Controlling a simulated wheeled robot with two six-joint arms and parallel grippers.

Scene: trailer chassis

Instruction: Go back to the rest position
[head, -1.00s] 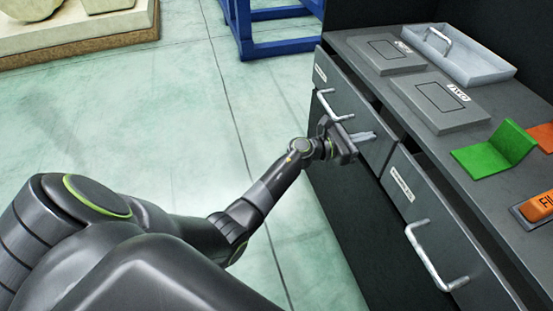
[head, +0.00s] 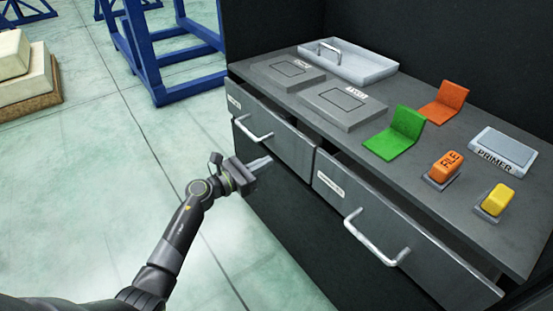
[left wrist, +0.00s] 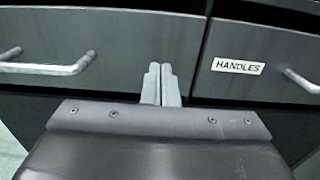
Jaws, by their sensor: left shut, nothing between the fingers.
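My left gripper (head: 260,163) is shut and empty in the head view. The left drawer (head: 285,140) and the right drawer (head: 330,185) both stand slightly open, with a dark gap under the worktop. The right drawer carries a HANDLES label in the left wrist view (left wrist: 238,66). My right gripper is not in view.
On the worktop (head: 300,112) are a grey tray (head: 365,68), two grey plates, a green angled holder (head: 395,135), an orange one (head: 443,102), an orange FILE block (head: 447,165), a yellow block (head: 497,200) and a PRIMER box (head: 497,152). A blue frame (head: 150,60) stands behind.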

